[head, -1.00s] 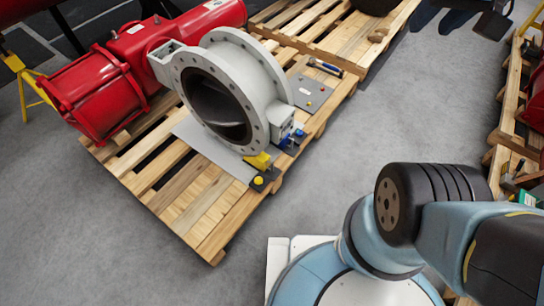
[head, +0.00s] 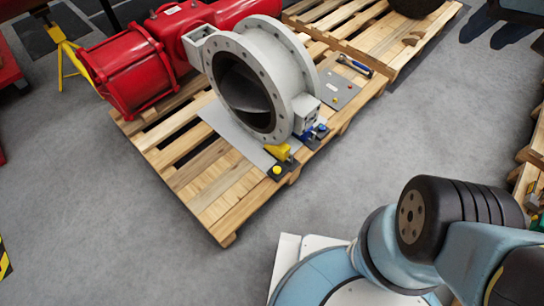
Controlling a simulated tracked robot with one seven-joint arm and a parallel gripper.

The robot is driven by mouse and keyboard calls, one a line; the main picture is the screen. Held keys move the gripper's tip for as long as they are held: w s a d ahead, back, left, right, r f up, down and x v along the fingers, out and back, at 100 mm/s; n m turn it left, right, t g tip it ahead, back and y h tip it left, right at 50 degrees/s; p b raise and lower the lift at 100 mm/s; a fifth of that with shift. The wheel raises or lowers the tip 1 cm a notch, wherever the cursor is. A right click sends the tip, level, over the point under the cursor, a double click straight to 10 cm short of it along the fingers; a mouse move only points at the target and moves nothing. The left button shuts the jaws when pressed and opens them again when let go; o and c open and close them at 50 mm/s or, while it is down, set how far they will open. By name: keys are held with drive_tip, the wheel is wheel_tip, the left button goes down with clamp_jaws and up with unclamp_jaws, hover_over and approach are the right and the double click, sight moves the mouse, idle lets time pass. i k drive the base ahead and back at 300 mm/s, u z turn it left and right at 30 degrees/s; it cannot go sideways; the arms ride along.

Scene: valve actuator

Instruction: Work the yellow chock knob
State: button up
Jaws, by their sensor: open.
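The yellow knob (head: 277,170) is a small round cap on a dark plate at the near right corner of the pallet. A yellow wedge-shaped chock (head: 279,151) sits just behind it, at the foot of the grey flanged valve (head: 262,80). The valve stands upright on the pallet, with a dark disc inside its bore. My gripper is out of the picture. Only links of my arm show at the lower right, apart from the pallet.
A red actuator (head: 134,75) joins the valve's left side. Small blue parts (head: 320,130) sit right of the chock. Grey floor (head: 420,130) is clear between pallet and arm.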

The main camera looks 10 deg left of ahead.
sight(277, 169)
drive_tip(key=k, duration=1.25)
drive_tip(key=u, duration=0.45)
drive_tip(key=i, duration=1.5)
drive_tip(key=z, duration=0.05)
